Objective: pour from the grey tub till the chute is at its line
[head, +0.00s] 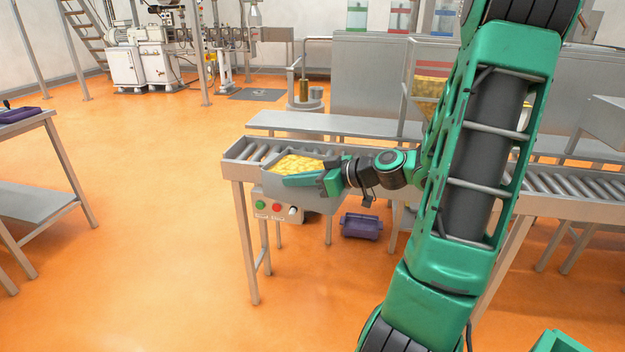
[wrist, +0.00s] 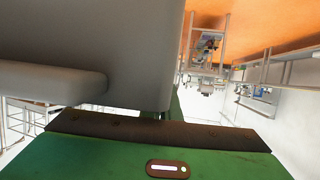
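The grey tub (head: 290,202) is at the left end of the roller conveyor and looks about level. Yellow pieces (head: 298,164) fill it to near the rim. My gripper (head: 308,182) is at the tub's right side, its green finger along the wall. In the wrist view the tub's pale grey wall (wrist: 135,35) fills the upper left, close against the green gripper part with its dark edge. I cannot tell whether the fingers are closed on it. A framed hopper with yellow contents (head: 432,84), perhaps the chute, stands behind, partly hidden by my arm.
The roller conveyor (head: 575,185) runs off right. A control box (head: 268,210) with green and red buttons hangs at its front. A purple tub (head: 361,226) lies on the floor below. A grey bench (head: 335,124) stands behind. A table (head: 40,190) is at left; the orange floor between is clear.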

